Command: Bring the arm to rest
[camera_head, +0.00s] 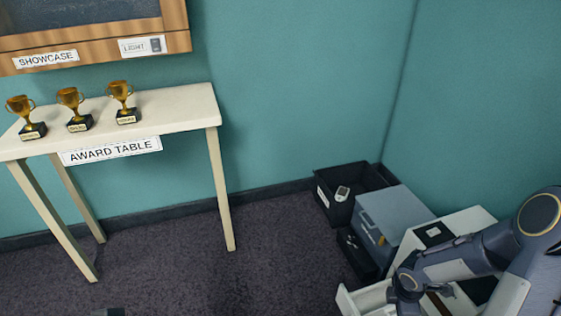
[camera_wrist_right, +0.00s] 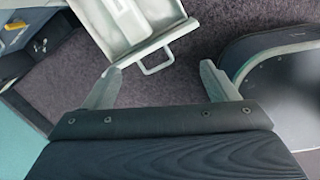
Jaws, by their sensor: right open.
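My right arm (camera_head: 480,255) reaches in from the right in the head view, over a white drawer cabinet (camera_head: 470,222). In the right wrist view my right gripper (camera_wrist_right: 161,76) has its two fingers spread wide with nothing between them. An open white drawer (camera_wrist_right: 125,30) with a bar handle (camera_wrist_right: 155,62) lies beyond the fingertips; I see no contact. The drawer front also shows in the head view (camera_head: 347,302), partly hidden by my arm. My left gripper is not seen.
An award table (camera_head: 175,105) with three gold trophies (camera_head: 72,105) stands at left, below a showcase (camera_head: 95,40). The carpet (camera_head: 285,265) between is clear.

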